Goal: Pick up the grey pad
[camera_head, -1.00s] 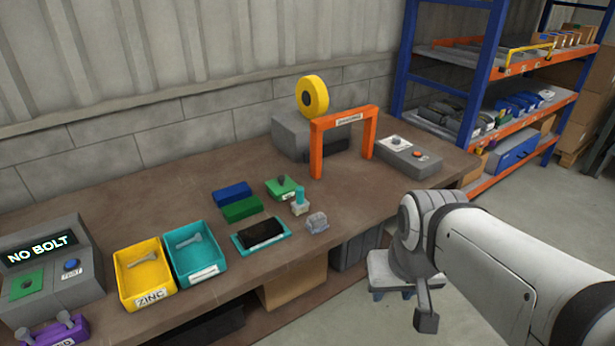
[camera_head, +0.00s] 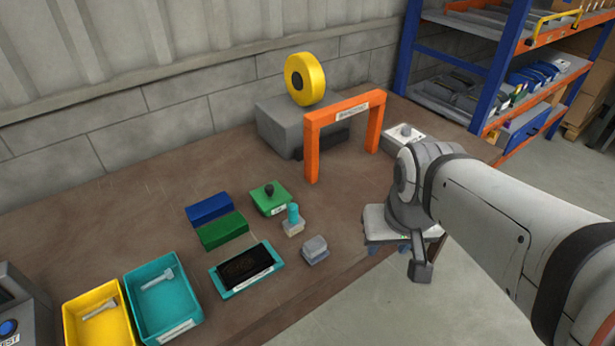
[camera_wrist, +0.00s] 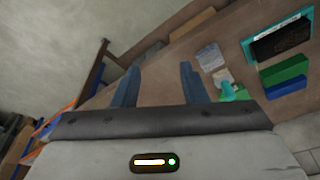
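The grey pad (camera_head: 315,250) is a small light-grey block lying on the brown workbench near its front edge. It also shows in the wrist view (camera_wrist: 211,57), right of the fingers. My gripper (camera_head: 386,248) hangs to the right of the pad at the bench's front edge, apart from it. In the wrist view my two blue-grey fingers (camera_wrist: 157,84) are spread with nothing between them. The gripper is open and empty.
An orange arch (camera_head: 312,150) stands behind. Yellow (camera_head: 72,330) and teal bins (camera_head: 135,310) sit left.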

